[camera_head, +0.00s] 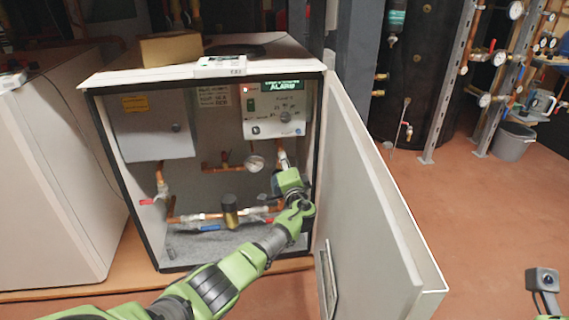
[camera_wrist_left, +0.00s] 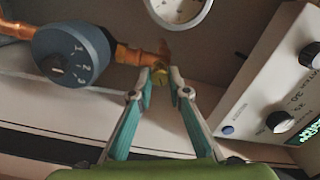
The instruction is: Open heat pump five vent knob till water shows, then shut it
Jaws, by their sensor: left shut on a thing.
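The heat pump cabinet (camera_head: 118,185) stands with its door (camera_head: 365,190) swung open to the right, showing copper pipes and valves. My left gripper (camera_head: 291,180) reaches inside, at the right side of the cabinet. In the left wrist view my left gripper (camera_wrist_left: 160,88) is shut on a small brass-yellow vent knob (camera_wrist_left: 160,75) at a copper pipe fitting. The fingertips cover its sides. No water shows there. In the head view the knob is hidden by my gripper. My right gripper's fingers are out of view.
A pressure gauge (camera_head: 256,163) sits on the pipework, close beyond the knob in the wrist view (camera_wrist_left: 180,8). A blue dial unit (camera_wrist_left: 73,55) is left of the knob. The control panel (camera_head: 274,112) is above my arm. The open door stands close right of my wrist.

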